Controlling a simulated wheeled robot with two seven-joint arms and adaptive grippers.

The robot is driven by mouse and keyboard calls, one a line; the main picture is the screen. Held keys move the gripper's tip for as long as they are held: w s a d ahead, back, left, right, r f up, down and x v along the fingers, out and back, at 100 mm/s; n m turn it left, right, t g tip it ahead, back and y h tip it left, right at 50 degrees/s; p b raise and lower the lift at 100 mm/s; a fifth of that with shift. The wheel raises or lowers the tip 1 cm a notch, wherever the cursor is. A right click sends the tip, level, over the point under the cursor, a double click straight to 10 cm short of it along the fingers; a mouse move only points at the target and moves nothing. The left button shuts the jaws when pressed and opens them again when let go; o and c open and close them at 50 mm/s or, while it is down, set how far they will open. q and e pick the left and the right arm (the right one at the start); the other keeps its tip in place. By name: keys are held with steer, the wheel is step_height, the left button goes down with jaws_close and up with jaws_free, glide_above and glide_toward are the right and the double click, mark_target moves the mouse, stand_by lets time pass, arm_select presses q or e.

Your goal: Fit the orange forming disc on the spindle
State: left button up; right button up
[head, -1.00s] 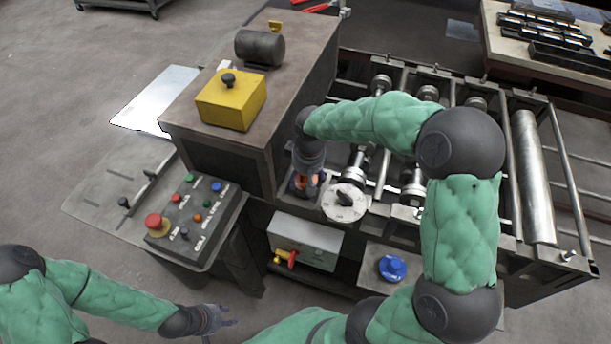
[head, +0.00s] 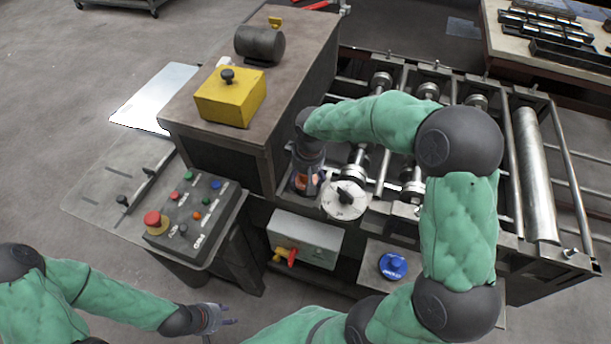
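The orange forming disc (head: 308,182) shows as a small orange patch at the tip of my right gripper (head: 305,184). The gripper reaches down at the left end of the roller machine, and its dark fingers lie around the disc and hide most of it. The spindle is hidden behind the gripper and disc, so I cannot tell whether the disc is around it or beside it. My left gripper (head: 226,318) is low in the picture, with its fingers apart and empty, away from the machine.
A blue disc (head: 393,266) rests on a stand below. A control panel (head: 196,222) with buttons is at left, and a grey box (head: 306,239) with a red and yellow valve is below. The brown housing (head: 220,147) borders my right gripper.

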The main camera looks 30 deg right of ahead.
steer(key=shift+f, duration=0.2)
stand_by(0.6)
steer(key=shift+f, duration=0.1)
steer(key=shift+s+a+f+b, duration=0.2)
steer(key=shift+s+f+b, duration=0.2)
steer(key=shift+f, duration=0.1)
steer(key=shift+w+d+r+p, duration=0.1)
steer(key=shift+w+r+p, duration=0.1)
steer(key=shift+r+p, duration=0.35)
steer(key=shift+w+d+r, duration=0.15)
steer(key=shift+w+r, duration=0.2)
steer(key=shift+r, duration=0.1)
stand_by(0.8)
steer(key=shift+s+f, duration=0.2)
steer(key=shift+f, duration=0.35)
stand_by(0.4)
